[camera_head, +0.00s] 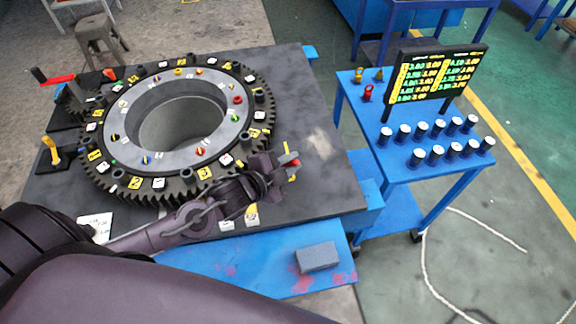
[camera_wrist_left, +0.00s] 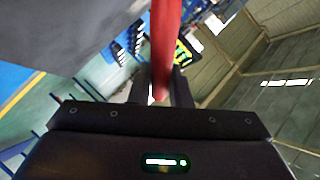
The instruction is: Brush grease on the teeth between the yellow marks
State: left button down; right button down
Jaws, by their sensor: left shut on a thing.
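The large dark toothed ring (camera_head: 178,196) lies flat on the grey table. Yellow and white tags sit around its dark top face, but which are the task's yellow marks I cannot tell. My left gripper (camera_head: 281,172) is beside the ring's near right edge, over the grey tabletop. It is shut on a red-handled thing (camera_head: 288,159), probably the brush, with yellow showing at it. In the left wrist view the red handle (camera_wrist_left: 164,45) runs up between the fingers; its bristles are not clear. My left arm hides part of the ring's near teeth. My right gripper is out of view.
A crank with a red handle (camera_head: 56,77) and a yellow lever (camera_head: 50,151) stand left of the ring. A grey block (camera_head: 318,257) lies on the blue front ledge (camera_head: 245,268). A blue side table (camera_head: 385,155) at right holds a display (camera_head: 437,76) and several white-topped cylinders.

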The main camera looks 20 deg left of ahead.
pick_arm(q)
jog(key=shift+w+d+b, duration=0.6)
jog(key=shift+w+b, duration=0.15)
jog(key=shift+w, duration=4.35)
jog(key=s+p, duration=0.1)
jog(key=s, duration=0.2)
jog(key=s+p, duration=0.2)
jog(key=s, duration=0.1)
jog(key=s+p, duration=0.1)
jog(key=s, duration=0.2)
jog(key=shift+a+p, duration=0.35)
jog(key=s+p, duration=0.1)
jog(key=s, duration=0.1)
jog(key=shift+s, duration=0.3)
jog(key=shift+s+d, duration=0.15)
jog(key=shift+d, duration=1.35)
jog(key=shift+s+d, duration=0.15)
jog(key=shift+d, duration=1.45)
